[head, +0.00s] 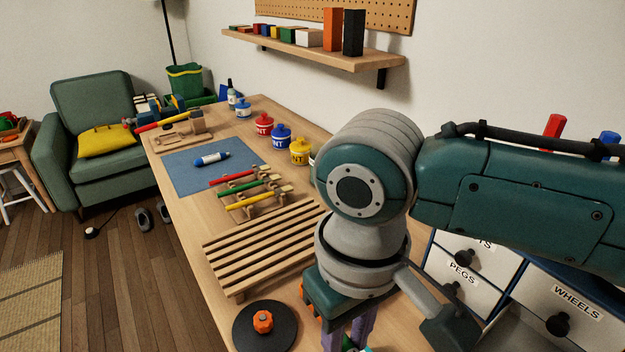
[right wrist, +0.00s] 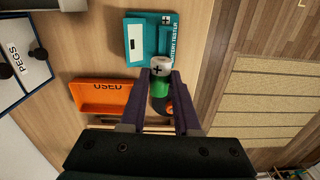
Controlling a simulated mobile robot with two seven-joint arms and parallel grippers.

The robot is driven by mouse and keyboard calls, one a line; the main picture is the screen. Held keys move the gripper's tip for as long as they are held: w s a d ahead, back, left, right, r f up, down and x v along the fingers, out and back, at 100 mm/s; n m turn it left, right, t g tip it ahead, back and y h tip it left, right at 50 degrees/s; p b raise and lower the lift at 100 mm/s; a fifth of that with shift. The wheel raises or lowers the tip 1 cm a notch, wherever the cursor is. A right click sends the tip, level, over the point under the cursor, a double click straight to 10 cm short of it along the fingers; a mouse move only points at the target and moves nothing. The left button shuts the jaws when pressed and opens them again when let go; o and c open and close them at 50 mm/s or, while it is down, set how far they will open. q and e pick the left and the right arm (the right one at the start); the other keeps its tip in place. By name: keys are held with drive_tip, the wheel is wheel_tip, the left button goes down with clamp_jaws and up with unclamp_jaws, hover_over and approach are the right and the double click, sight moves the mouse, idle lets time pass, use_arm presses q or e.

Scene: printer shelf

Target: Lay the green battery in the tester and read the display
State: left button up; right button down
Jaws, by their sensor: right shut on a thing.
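My right gripper (right wrist: 160,76) is shut on the green battery (right wrist: 161,88), which has a white end marked with a plus facing the right wrist camera. The teal battery tester (right wrist: 142,58) lies on the table just beyond the fingertips in that view. Its pale display panel (right wrist: 135,38) is at the left side and I cannot read any value on it. The battery appears apart from the tester, though the gap is hard to judge. In the head view the right gripper (head: 347,336) is at the bottom edge, mostly hidden under my arm. My left gripper is not in view.
An orange tray marked USED (right wrist: 84,104) lies left of the battery in the wrist view. In the head view a slatted wooden rack (head: 262,243) and a black disc with an orange knob (head: 244,331) lie left of the gripper. Labelled drawers (head: 477,270) stand at right.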

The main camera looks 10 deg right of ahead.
drive_tip(key=shift+s+a+f+n, duration=0.15)
drive_tip(key=shift+s+f, duration=0.25)
drive_tip(key=shift+f, duration=0.25)
drive_tip(key=shift+s+a+f+n, duration=0.15)
drive_tip(key=shift+s+f, duration=0.25)
drive_tip(key=shift+f, duration=0.25)
drive_tip(key=shift+d, duration=0.1)
drive_tip(key=shift+r+p, duration=0.15)
drive_tip(key=shift+p, duration=0.25)
drive_tip(key=shift+s+f+b, duration=0.1)
drive_tip(key=shift+f+b, duration=1.7)
drive_tip(key=shift+f, duration=0.85)
drive_tip(key=shift+p, duration=0.3)
drive_tip(key=shift+f, duration=0.2)
drive_tip(key=shift+f+b, duration=0.4)
